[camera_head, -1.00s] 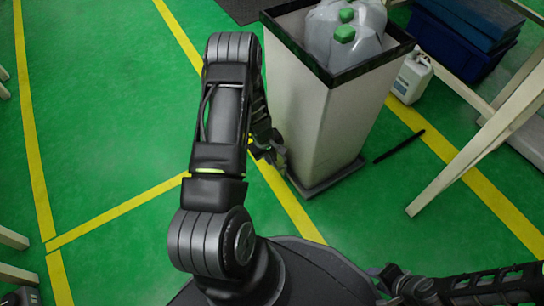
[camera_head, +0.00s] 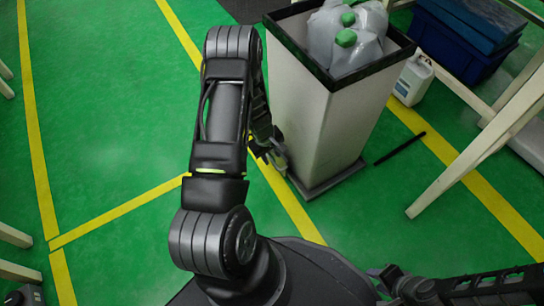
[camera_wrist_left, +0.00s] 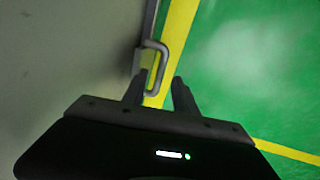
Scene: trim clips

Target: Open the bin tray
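The bin (camera_head: 319,120) is tall and pale with a black rim, and clear jugs (camera_head: 345,52) with green caps lie in its open top. It stands on a dark base plate (camera_head: 330,178). My left gripper (camera_head: 277,158) is low beside the bin's left side. In the left wrist view the gripper (camera_wrist_left: 159,78) is open, and a grey bar handle (camera_wrist_left: 162,58) on the bin's edge lies just beyond and between its fingertips. I cannot tell if they touch. My right gripper (camera_head: 405,284) is low at the bottom right, its fingers unclear.
A white canister (camera_head: 413,78) stands right of the bin. A dark bar (camera_head: 400,148) lies on the floor. Blue crates (camera_head: 465,35) and pale table legs (camera_head: 470,150) are on the right.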

